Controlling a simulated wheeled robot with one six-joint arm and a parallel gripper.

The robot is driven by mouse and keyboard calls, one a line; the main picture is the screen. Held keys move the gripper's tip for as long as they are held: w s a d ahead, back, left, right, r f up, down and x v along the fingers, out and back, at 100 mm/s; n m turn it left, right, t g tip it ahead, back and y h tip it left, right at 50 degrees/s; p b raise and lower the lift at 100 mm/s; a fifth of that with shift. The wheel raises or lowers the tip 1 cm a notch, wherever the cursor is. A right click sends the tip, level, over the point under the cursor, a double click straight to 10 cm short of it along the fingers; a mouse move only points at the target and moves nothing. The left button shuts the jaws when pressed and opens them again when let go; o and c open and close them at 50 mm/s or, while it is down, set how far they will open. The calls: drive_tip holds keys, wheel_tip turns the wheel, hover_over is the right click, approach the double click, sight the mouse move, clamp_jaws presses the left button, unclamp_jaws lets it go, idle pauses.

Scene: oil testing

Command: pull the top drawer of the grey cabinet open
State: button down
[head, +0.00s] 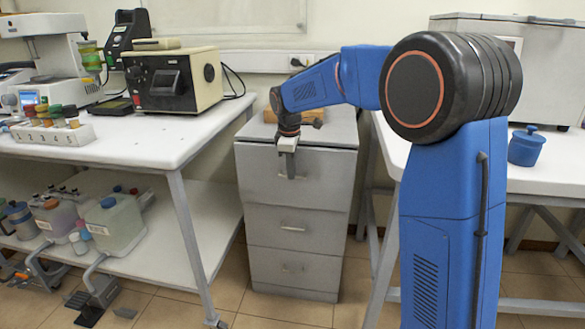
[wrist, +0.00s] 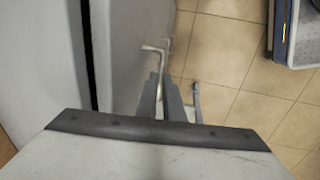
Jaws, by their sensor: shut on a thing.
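The grey cabinet (head: 243,205) stands between two benches, with three drawers one above another. Its top drawer (head: 325,178) looks nearly flush with the lower ones in the head view; I cannot tell whether it is slightly out. My gripper (head: 290,172) points down at the middle of that drawer's front. In the wrist view, my gripper's two fingers (wrist: 170,98) are close together on the pale drawer handle (wrist: 154,48), beside the grey drawer front (wrist: 122,60). The part of the handle between the fingers is hidden. A dark vertical strip shows left of the front.
The left bench (head: 130,155) holds instruments and sample jars, with bottles on its lower shelf. The right bench (head: 545,180) carries a blue pot (head: 526,148). A brown wooden object (head: 312,117) sits on the cabinet top. Tiled floor (head: 270,306) in front of the cabinet is clear.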

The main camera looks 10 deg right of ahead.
drive_tip(key=s+a, duration=0.3)
drive_tip(key=s, duration=0.5)
drive_tip(key=s+a, duration=0.4)
drive_tip(key=s, duration=0.5)
drive_tip(key=s+a, duration=0.3)
drive_tip(key=s, duration=0.5)
drive_tip(key=shift+s+a, duration=0.25)
drive_tip(key=shift+s, duration=0.1)
drive_tip(key=c, duration=1.9)
unclamp_jaws()
drive_tip(key=shift+r, duration=0.1)
drive_tip(key=s+a+r, duration=0.1)
drive_tip(key=s+r, duration=0.2)
drive_tip(key=r, duration=1.4)
